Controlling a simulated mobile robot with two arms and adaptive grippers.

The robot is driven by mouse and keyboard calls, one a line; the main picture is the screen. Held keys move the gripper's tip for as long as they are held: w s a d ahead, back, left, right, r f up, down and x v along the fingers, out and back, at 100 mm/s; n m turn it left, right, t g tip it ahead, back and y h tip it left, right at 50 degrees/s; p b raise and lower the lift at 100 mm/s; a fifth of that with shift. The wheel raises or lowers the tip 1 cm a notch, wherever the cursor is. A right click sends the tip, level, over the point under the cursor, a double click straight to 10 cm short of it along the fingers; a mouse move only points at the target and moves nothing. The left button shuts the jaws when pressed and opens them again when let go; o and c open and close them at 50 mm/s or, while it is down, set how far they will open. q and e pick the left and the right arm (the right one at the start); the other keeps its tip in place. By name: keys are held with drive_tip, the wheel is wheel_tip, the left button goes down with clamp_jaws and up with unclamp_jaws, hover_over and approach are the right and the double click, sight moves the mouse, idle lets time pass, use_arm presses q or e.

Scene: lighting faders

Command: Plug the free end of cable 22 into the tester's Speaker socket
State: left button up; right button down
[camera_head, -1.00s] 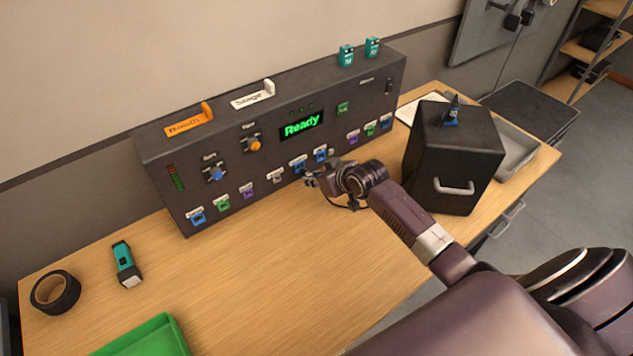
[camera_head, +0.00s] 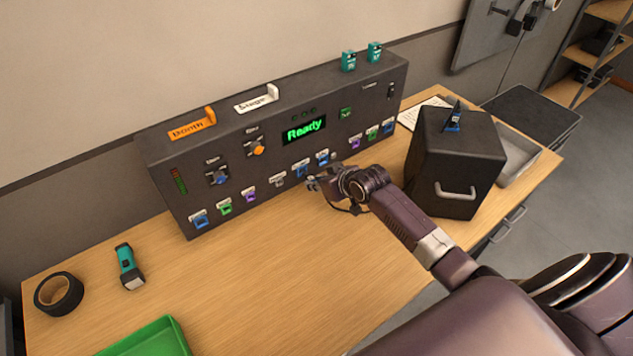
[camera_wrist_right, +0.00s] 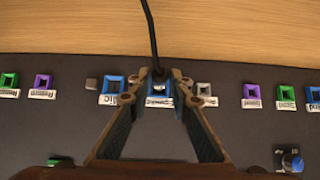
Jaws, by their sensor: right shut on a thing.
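The tester (camera_head: 330,190) is a long dark box with a green "Ready" display and a row of coloured, labelled sockets along its lower front. My right gripper (camera_head: 313,184) is at this row, just in front of a blue socket (camera_head: 301,170) left of another blue one. In the wrist view my right gripper (camera_wrist_right: 159,82) is shut on the end of a black cable (camera_wrist_right: 149,30), directly over a blue-framed socket (camera_wrist_right: 160,97). The fingertips hide the plug, so I cannot tell whether it is seated. The socket's label and the cable's number are not clearly readable. My left gripper is out of view.
A dark box with a handle (camera_head: 455,165) stands right of my right forearm, near a grey tray (camera_head: 520,160). A teal flashlight (camera_head: 129,266), black tape roll (camera_head: 59,294) and green tray (camera_head: 150,340) lie at left. The table's middle is clear.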

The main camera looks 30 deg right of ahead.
drive_tip(key=shift+w, duration=0.25)
drive_tip(key=shift+w+a, duration=0.1)
drive_tip(key=shift+w, duration=0.55)
idle(0.9)
drive_tip(key=shift+w+r, duration=0.15)
drive_tip(key=shift+w, duration=0.05)
idle(1.0)
drive_tip(key=c, duration=2.2)
unclamp_jaws()
drive_tip(key=o, duration=0.5)
drive_tip(key=shift+w+a, duration=0.1)
drive_tip(key=shift+w, duration=0.05)
